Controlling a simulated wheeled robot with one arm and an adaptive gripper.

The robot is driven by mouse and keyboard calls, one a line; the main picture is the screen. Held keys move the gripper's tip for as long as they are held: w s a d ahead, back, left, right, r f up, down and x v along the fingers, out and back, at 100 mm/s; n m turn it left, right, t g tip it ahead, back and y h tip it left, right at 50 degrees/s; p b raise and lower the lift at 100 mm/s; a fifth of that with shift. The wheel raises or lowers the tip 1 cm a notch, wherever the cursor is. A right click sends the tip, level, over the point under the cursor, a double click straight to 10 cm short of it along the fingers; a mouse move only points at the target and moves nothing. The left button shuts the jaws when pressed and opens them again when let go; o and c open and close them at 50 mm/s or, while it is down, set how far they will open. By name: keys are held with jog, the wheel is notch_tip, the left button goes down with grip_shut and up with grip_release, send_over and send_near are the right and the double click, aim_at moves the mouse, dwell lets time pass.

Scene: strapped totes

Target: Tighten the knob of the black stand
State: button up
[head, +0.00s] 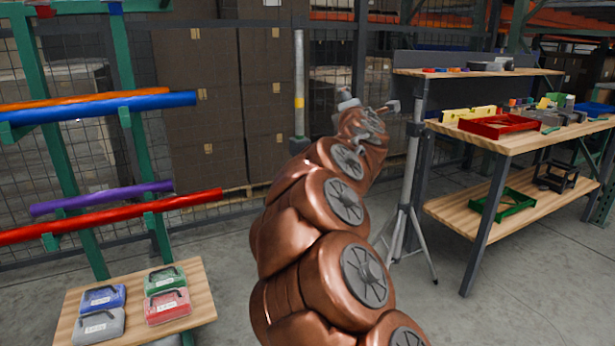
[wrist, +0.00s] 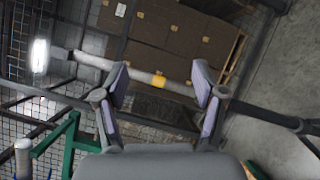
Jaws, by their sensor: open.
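The black stand shows in the wrist view as a grey pole (wrist: 130,72) with a yellow band, running into a dark lower tube (wrist: 262,115) at the right. In the head view its upper pole (head: 299,70) rises behind my arm, with a dark collar (head: 299,145); my arm hides its lower part. My gripper (wrist: 160,72) is open and empty, its two fingers apart in front of the pole; I cannot tell whether they touch it. In the head view my gripper (head: 372,118) is small and partly hidden. The knob is not clearly visible; the right finger overlaps the collar area.
A grey tripod stand (head: 405,185) stands just right of my arm. A wooden workbench (head: 520,140) with trays is at the right. A green rack (head: 130,130) with coloured tubes and a low wooden board (head: 205,295) with several cases are at the left. Stacked boxes (head: 205,110) stand behind mesh.

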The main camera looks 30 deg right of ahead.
jog(key=w+a+f+n+t+y+b, duration=0.15)
jog(key=w+f+n+y+b, duration=0.3)
jog(key=f, duration=0.45)
jog(key=w+a+f+n+t+y+b, duration=0.1)
jog(key=w+a+f+n+y+b, duration=0.2)
jog(key=f+n, duration=0.45)
jog(key=shift+m+g+y, duration=0.25)
jog(key=shift+m+y, duration=0.4)
jog(key=shift+m, duration=0.15)
jog(key=shift+w+d+f, duration=0.2)
jog(key=shift+w+f, duration=0.05)
jog(key=shift+w, duration=0.9)
jog(key=shift+w+d+f, duration=0.2)
jog(key=shift+w+d, duration=0.05)
jog(key=shift+w, duration=0.9)
jog(key=shift+w+d+f, duration=0.2)
jog(key=shift+w+f, duration=0.05)
jog(key=shift+w, duration=0.9)
jog(key=shift+w+d, duration=0.15)
jog(key=shift+w, duration=0.35)
jog(key=c, duration=1.2)
